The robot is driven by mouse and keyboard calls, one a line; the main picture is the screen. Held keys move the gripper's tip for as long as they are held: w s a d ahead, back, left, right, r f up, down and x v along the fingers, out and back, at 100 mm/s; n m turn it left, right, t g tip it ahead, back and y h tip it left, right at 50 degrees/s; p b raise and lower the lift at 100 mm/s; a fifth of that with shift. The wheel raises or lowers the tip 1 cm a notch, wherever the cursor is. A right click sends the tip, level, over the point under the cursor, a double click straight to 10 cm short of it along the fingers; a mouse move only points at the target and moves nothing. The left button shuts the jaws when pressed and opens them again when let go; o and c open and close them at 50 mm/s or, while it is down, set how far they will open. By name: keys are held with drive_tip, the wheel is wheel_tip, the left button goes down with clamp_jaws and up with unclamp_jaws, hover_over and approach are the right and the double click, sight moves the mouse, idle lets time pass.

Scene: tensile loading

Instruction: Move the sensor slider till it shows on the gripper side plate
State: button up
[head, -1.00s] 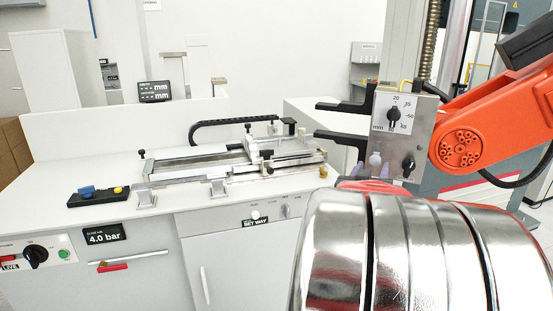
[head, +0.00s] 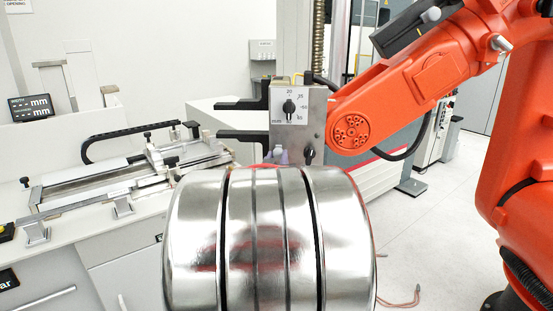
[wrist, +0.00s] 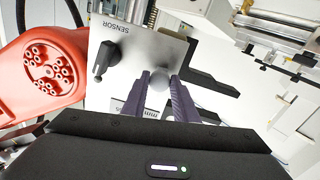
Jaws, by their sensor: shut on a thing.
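The side plate (wrist: 140,45) is a grey metal panel marked SENSOR in the wrist view. It also shows in the head view (head: 312,105), with a white dial face and black dial knob (head: 289,107). A black lever knob (wrist: 105,60) sits beside the SENSOR label. My gripper (wrist: 160,86) has its purple fingers at a grey rounded knob (wrist: 158,77) on the plate, shut on it. In the head view my gripper (head: 277,155) is mostly hidden behind my shiny cylindrical arm part. I cannot tell which knob is the sensor slider.
Two black prongs (head: 240,135) stick out left from the plate. A bench with a metal slide rig (head: 150,165) stands at the left, with a display (head: 30,107) behind it.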

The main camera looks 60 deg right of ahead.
clamp_jaws()
drive_tip(key=shift+r, duration=0.35)
drive_tip(key=o, duration=0.7)
unclamp_jaws()
